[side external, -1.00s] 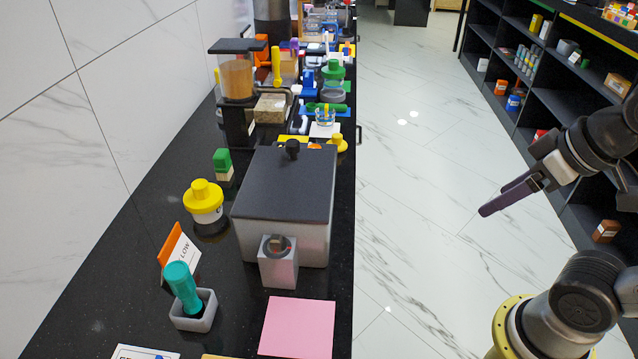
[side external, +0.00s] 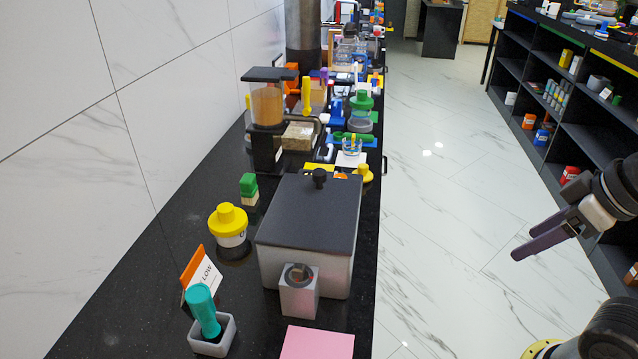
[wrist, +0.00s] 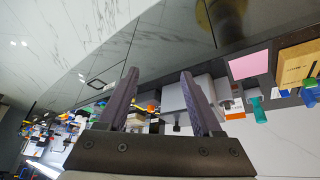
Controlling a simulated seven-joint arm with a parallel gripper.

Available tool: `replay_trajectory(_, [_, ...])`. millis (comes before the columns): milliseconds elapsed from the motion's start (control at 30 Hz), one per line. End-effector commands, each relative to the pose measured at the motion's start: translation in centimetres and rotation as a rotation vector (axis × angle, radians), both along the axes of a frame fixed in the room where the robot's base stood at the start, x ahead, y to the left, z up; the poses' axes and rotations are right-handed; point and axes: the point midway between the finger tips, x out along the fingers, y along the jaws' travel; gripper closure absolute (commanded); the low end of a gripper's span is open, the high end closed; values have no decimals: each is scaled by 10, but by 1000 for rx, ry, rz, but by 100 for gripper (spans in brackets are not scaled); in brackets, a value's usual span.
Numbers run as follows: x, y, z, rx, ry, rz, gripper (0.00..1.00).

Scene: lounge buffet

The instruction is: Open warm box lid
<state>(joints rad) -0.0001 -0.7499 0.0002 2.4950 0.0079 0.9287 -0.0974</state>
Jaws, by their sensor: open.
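The warm box (side external: 305,265) is a light grey box on the black counter in the side view. Its dark grey lid (side external: 310,215) lies flat and closed on top, with a black knob (side external: 319,178) near the far edge. A grey block with a round dial (side external: 299,288) sits at the box's near face. My gripper (side external: 517,252) is open and empty, out over the floor to the right of the counter, well apart from the box. In the wrist view my gripper (wrist: 160,78) has its two dark fingers spread, with the box (wrist: 177,97) partly visible between and behind them.
A pink sheet (side external: 318,344) lies in front of the box. A teal-handled tool in a grey holder (side external: 208,318), a LOW sign (side external: 203,275) and a yellow-lidded jar (side external: 229,222) stand left. A dispenser (side external: 268,110) stands behind. Dark shelves (side external: 570,110) line the right; the floor between is clear.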

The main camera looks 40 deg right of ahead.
Motion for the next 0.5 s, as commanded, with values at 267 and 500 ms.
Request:
replay_trajectory(267, [43,17,82,-66,-38,295,33])
replay_trajectory(500, [122,38,147,-94,-33,565,33])
